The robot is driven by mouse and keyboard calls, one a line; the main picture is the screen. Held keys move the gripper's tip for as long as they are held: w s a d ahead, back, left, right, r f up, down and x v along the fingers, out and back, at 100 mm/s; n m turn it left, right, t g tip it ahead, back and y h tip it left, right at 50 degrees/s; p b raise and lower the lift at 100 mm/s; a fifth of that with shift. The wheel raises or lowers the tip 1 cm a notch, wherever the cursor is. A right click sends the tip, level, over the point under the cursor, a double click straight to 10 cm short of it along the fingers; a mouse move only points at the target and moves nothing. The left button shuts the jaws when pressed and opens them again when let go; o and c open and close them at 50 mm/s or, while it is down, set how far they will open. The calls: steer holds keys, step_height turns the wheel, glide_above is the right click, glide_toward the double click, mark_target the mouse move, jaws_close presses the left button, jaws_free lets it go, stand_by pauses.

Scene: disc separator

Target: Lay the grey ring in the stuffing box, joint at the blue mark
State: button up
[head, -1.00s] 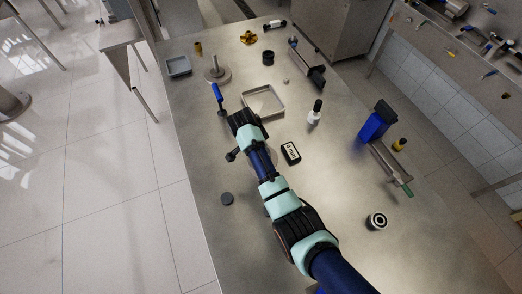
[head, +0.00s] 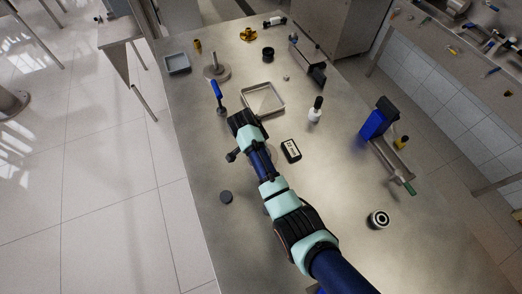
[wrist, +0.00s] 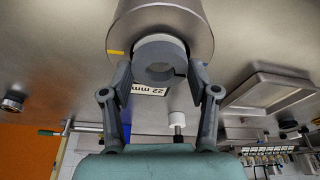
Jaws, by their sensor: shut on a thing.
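My gripper (wrist: 160,70) is shut on the grey ring (wrist: 160,50), with one finger on each side of it in the wrist view. A yellow mark (wrist: 116,53) shows on the left of the box; I see no clear blue mark. In the head view my gripper (head: 236,152) and arm cover the ring and most of the box.
A black-edged label box (head: 291,151) reading 22 mm stands right of my arm. A dark disc (head: 226,197) lies left. The table's front right is mostly clear.

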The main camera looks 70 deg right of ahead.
steer(key=shift+f, duration=0.35)
stand_by(0.4)
steer(key=o, duration=1.1)
steer(key=shift+r, duration=0.1)
steer(key=v, duration=0.7)
steer(key=shift+r, duration=0.15)
